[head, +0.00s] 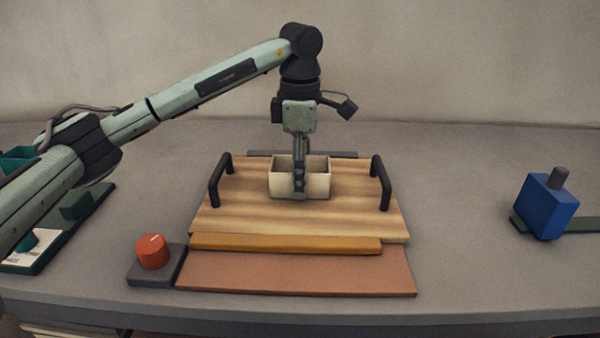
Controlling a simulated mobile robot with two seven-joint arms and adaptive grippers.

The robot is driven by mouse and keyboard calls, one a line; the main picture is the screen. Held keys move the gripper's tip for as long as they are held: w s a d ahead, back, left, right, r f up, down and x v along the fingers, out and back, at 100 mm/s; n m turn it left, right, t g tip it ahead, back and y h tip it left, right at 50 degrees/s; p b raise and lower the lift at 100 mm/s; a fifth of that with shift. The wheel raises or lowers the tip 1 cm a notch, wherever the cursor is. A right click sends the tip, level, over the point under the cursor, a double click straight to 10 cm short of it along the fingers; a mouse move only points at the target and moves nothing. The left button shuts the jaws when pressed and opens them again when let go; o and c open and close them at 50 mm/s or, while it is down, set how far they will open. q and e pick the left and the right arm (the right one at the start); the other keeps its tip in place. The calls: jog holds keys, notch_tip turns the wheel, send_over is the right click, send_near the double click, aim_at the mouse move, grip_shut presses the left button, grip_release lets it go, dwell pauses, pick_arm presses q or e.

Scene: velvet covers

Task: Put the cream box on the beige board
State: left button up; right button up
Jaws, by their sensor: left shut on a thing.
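The cream box (318,184) is open at the top and stands upright over the middle of the beige board (240,205). The board has a striped wood look and a black handle at its left and right sides. My left gripper (299,190) points down and is shut on the near wall of the box. The gripper hides part of that wall. The box looks to be at the board's surface, but I cannot tell whether its base touches. My right gripper is not in view.
An orange bar (285,243) and a brown mat (300,272) lie in front of the board. A red knob on a grey base (155,273) is at the front left. A blue block (545,206) stands at the right. Green items (76,205) lie at the left. Grey tabletop is clear between board and blue block.

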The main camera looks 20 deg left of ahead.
pick_arm(q)
jog(key=shift+f, duration=0.15)
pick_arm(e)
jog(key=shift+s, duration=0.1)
pick_arm(q)
jog(key=o, duration=1.2)
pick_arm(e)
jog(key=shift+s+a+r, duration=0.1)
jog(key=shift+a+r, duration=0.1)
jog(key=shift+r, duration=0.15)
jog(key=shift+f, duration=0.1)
pick_arm(q)
jog(key=shift+r, duration=0.35)
notch_tip(320, 180, up, 12)
jog(key=shift+f+p, duration=0.15)
jog(key=shift+p, duration=0.15)
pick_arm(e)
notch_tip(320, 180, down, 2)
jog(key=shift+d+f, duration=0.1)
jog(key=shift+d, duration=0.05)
